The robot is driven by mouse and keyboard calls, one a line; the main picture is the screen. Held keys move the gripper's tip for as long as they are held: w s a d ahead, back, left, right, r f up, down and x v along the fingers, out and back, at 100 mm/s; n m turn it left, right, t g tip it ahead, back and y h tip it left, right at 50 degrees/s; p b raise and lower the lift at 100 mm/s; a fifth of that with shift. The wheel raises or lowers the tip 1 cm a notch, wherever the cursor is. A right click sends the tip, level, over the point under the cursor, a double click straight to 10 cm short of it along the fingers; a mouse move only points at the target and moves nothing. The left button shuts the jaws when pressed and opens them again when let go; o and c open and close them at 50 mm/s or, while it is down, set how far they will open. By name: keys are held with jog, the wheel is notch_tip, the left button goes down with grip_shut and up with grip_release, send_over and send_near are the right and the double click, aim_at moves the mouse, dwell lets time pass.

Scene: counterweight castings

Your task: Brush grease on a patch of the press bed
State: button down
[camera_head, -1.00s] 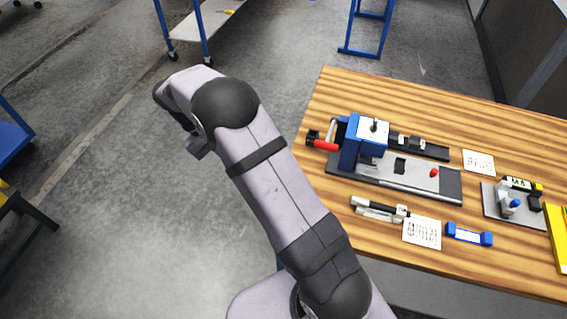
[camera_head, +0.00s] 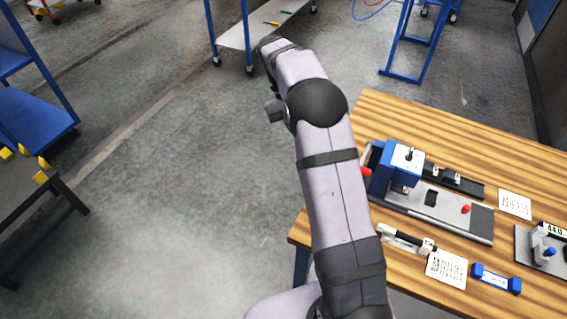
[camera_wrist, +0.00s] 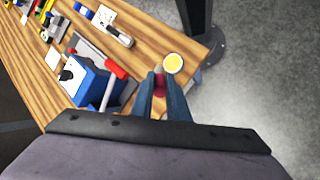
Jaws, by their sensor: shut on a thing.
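My gripper (camera_wrist: 167,88) is over the table and shut on a dark red handle (camera_wrist: 160,84); no bristles can be made out. A round pot with pale yellow contents (camera_wrist: 173,63) is just beyond the fingertips. My arm hides gripper and pot in the head view.
A white-and-black tool (camera_head: 405,240), a printed card (camera_head: 447,268) and a blue block (camera_head: 496,278) lie in front of the press. Another card (camera_head: 515,204) and a small fixture (camera_head: 541,252) are further right. The press's red lever (camera_wrist: 117,68) sticks out near my fingers.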

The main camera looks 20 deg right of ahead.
jog(key=s+d+n+p, duration=0.1)
jog(key=s+d, duration=0.6)
jog(key=d, duration=0.6)
jog(key=s+d+n+t+h+p, duration=0.1)
jog(key=s+d+n, duration=0.1)
jog(key=s+d, duration=0.6)
jog(key=s+d+n+h+p, duration=0.1)
jog(key=s+d, duration=0.7)
jog(key=d, duration=1.2)
jog(key=shift+s+d+r+n+p, duration=0.15)
jog(key=shift+s+r+n+p, duration=0.1)
jog(key=shift+n+p, duration=0.35)
jog(key=shift+f, duration=0.1)
notch_tip(320, 180, down, 5)
jog(key=b, duration=0.4)
jog(key=shift+r, duration=0.2)
